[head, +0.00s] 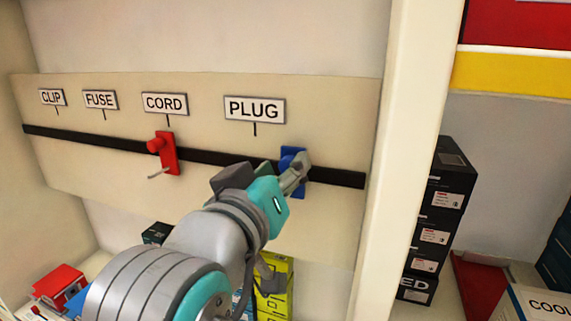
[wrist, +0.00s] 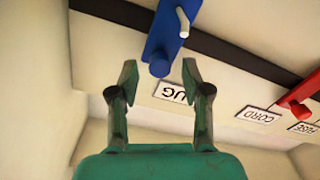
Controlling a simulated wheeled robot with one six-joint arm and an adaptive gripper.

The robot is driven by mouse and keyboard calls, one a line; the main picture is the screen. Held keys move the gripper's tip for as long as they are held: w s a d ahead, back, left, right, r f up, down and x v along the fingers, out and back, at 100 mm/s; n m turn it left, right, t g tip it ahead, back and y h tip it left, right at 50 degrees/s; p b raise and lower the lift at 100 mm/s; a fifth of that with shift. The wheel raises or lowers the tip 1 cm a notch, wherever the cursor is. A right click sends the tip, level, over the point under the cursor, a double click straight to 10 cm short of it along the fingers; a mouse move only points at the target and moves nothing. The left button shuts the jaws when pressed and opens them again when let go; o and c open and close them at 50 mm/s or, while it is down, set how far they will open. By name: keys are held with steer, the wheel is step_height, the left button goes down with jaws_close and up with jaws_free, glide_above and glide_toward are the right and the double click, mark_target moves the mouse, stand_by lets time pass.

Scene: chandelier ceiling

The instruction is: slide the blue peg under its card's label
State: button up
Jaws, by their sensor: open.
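The blue peg (head: 286,163) sits on the black rail (head: 340,178) of the cream board, to the right of the PLUG label (head: 254,110) and its tick. It is partly hidden behind my gripper (head: 299,164). In the wrist view the blue peg (wrist: 170,35) has a round knob and a small white pointer. My gripper (wrist: 160,76) is open there, with the blue knob between or just beyond its fingertips; no grip shows. The PLUG label (wrist: 173,92) appears upside down beyond the fingers, partly covered by one.
A red peg (head: 168,153) sits on the rail below the CORD label (head: 165,103). FUSE (head: 100,100) and CLIP (head: 52,97) labels are farther left. A cream upright (head: 400,140) stands right of the board. Yellow boxes (head: 277,290) stand below, and black boxes (head: 437,215) stand right of the upright.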

steer(key=shift+x, duration=1)
jaws_close()
steer(key=w+a, duration=0.1)
steer(key=a, duration=0.3)
steer(key=w+a, duration=0.1)
steer(key=a, duration=0.1)
steer(key=shift+w+a, duration=0.25)
steer(key=shift+w, duration=0.05)
jaws_free()
